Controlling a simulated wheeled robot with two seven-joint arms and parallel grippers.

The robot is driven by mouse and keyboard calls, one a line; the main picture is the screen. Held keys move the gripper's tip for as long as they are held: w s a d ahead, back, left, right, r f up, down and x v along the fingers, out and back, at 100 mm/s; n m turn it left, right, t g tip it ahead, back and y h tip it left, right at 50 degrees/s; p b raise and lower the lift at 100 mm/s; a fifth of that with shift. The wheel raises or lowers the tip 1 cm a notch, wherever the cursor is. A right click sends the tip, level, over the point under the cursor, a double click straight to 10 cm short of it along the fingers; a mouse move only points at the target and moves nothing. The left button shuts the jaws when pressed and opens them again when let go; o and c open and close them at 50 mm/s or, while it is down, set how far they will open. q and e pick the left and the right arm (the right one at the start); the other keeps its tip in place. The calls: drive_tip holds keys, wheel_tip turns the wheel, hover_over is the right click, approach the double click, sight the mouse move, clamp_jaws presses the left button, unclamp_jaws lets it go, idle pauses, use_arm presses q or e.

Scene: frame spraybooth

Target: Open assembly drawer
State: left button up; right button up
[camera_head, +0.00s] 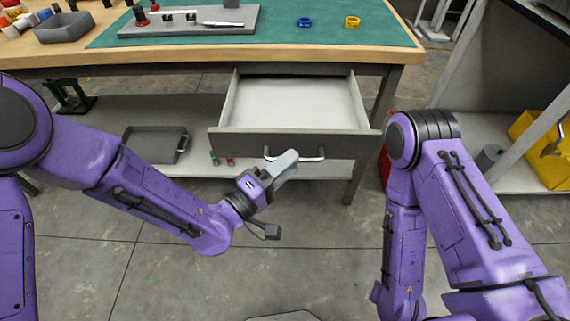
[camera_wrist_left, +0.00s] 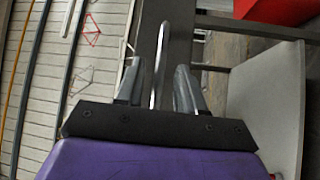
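The assembly drawer (camera_head: 235,143) under the workbench is pulled out, and its pale, empty inside shows in the head view. Its silver bar handle (camera_head: 316,158) is on the dark front panel. My left gripper (camera_head: 288,162) is at the handle's left part in the head view. In the left wrist view the handle bar (camera_wrist_left: 162,55) lies between the two grey fingers of my left gripper (camera_wrist_left: 158,82), with gaps on both sides, so the fingers are open around it. My right arm is at the right; its gripper is outside the frames.
The workbench (camera_head: 200,58) has a green mat with a blue ring (camera_head: 304,22) and a yellow ring (camera_head: 352,22). A grey tray (camera_head: 155,145) lies on the lower shelf. A yellow bin (camera_head: 545,150) stands at the right. The floor before the drawer is clear.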

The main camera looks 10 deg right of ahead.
use_arm(q)
drive_tip(key=b+v, duration=0.1)
drive_tip(key=v, duration=0.9)
drive_tip(key=shift+a, duration=0.25)
drive_tip(key=shift+s, duration=0.15)
